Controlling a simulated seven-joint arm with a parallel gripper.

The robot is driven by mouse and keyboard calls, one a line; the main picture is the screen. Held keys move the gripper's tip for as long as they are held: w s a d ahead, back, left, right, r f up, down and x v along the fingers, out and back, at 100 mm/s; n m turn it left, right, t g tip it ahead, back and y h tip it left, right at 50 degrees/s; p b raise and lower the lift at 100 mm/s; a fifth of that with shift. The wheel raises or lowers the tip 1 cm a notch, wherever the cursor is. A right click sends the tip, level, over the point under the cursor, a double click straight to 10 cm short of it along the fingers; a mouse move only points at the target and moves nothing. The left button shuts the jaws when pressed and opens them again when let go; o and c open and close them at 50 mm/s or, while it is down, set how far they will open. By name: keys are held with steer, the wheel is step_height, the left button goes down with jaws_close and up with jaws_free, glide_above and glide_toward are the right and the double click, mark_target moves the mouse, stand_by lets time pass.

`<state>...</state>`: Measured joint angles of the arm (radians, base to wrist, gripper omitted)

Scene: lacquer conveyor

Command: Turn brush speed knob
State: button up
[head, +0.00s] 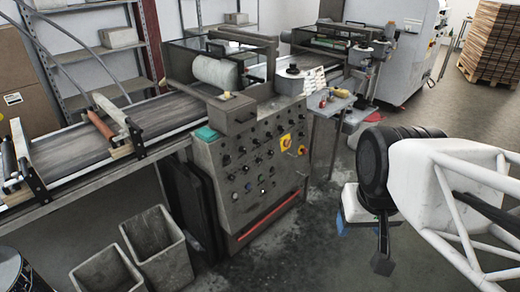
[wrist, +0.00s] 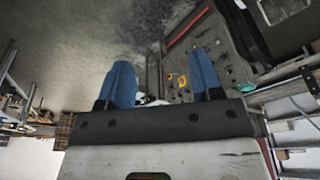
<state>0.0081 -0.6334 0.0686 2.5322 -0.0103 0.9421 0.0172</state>
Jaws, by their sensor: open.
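The grey control panel (head: 258,165) of the conveyor machine stands in the middle of the head view. It carries several rows of small black knobs and two larger yellow-and-red switches (head: 285,142). The labels are too small to read, so I cannot tell which knob is the brush speed knob. My gripper (head: 347,225) is to the right of the panel, apart from it, with blue fingertips partly hidden by my arm. In the wrist view the gripper (wrist: 163,80) is open and empty, its blue fingers wide apart. The panel (wrist: 203,42) shows tilted beyond the right finger.
The conveyor belt (head: 70,152) with rollers runs left of the panel. Two grey bins (head: 158,248) stand on the floor at the front left. A small side table (head: 338,104) stands behind the panel's right side. The floor between the panel and my gripper is clear.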

steer(key=w+a+f+m+y, duration=0.4)
steer(key=w+a, duration=0.1)
steer(key=w, duration=1)
steer(key=w+a+f+m+g+y, duration=0.1)
steer(key=w+a+f+m+y, duration=0.25)
steer(key=w, duration=1.15)
steer(key=w+a+f+m+y, duration=0.3)
steer(key=w+a+f+y, duration=0.15)
steer(key=w, duration=1.05)
steer(key=w+f+m+t+y, duration=0.35)
steer(key=w+f+m, duration=0.35)
steer(key=w+f, duration=0.9)
steer(key=m+t+h, duration=0.2)
steer(key=m+t, duration=0.5)
glide_toward(260, 161)
steer(key=shift+w+n+g+y, duration=0.25)
steer(key=shift+w, duration=0.3)
steer(key=shift+a, duration=0.15)
steer(key=shift+x, duration=3.8)
